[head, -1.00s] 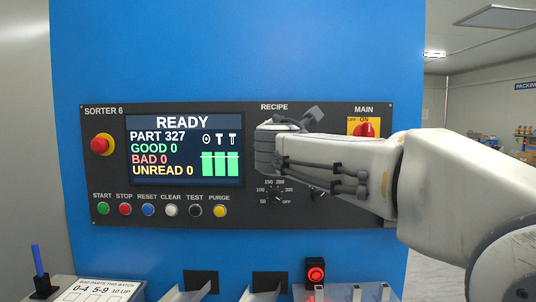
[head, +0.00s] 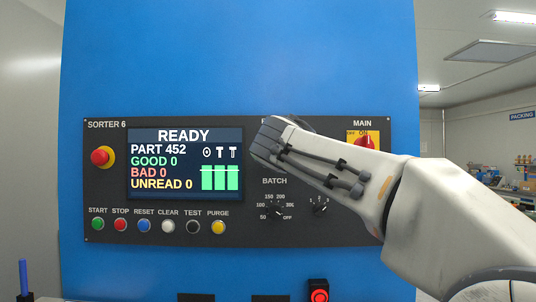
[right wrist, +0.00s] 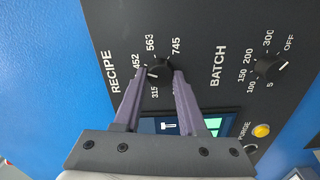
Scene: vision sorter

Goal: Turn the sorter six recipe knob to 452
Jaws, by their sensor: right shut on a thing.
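The recipe knob (right wrist: 159,70) is a small black dial on the dark panel, among the numbers 452, 563, 745 and a partly covered one. My right gripper (right wrist: 163,74) is shut on it, with a finger on each side, in the right wrist view. I cannot tell exactly where its pointer aims. In the head view my right gripper (head: 272,138) hides the knob and most of the RECIPE label. The sorter six screen (head: 186,160) reads READY and PART 452, with good, bad and unread at 0. My left gripper is not in view.
The batch knob (head: 278,211) sits below my right wrist, with a smaller dial (head: 319,208) beside it. The red main switch (head: 366,142) is close to my right forearm. A red stop button (head: 101,157) and a row of coloured buttons line the panel's left part.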

